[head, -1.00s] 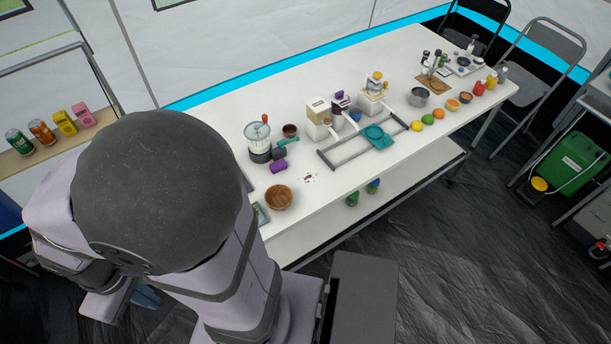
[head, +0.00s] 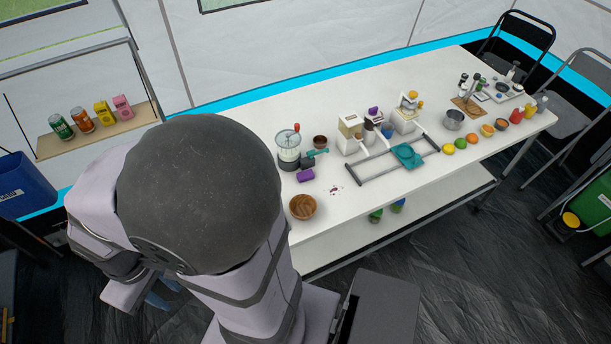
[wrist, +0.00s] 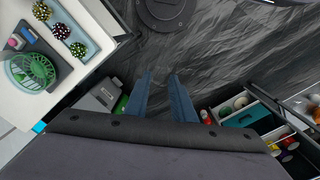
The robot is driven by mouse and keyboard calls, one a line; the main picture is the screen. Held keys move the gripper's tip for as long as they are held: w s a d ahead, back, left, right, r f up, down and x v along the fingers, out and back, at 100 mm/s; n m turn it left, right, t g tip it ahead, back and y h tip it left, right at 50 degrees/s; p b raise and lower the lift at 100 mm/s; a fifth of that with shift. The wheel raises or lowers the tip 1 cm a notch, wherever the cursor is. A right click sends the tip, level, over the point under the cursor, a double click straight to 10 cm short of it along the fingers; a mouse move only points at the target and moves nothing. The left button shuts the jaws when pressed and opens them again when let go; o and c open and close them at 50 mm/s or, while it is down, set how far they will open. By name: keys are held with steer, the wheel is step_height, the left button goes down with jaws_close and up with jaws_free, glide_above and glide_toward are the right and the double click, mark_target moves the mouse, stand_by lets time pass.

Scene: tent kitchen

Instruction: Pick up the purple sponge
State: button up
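A small purple block (head: 306,175), which looks like the purple sponge, lies on the white table (head: 345,215) in the head view. It sits in front of a glass jar appliance with a red knob (head: 289,146) and behind a brown wooden bowl (head: 302,207). My gripper shows in the wrist view (wrist: 160,76) as two blue fingers with a clear gap between them, open and empty above the dark floor. In the head view its blue fingers are partly hidden low at left, well away from the table. The purple block is not seen in the wrist view.
A teal pan (head: 407,154) and grey rail frame lie right of the purple block, with dispensers behind. Dark red spots mark the table nearby. Cans and cartons stand on a wall shelf (head: 95,133) at left.

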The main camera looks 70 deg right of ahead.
steer(key=o, duration=0.9)
steer(key=shift+o, duration=0.2)
steer(key=shift+d, duration=0.1)
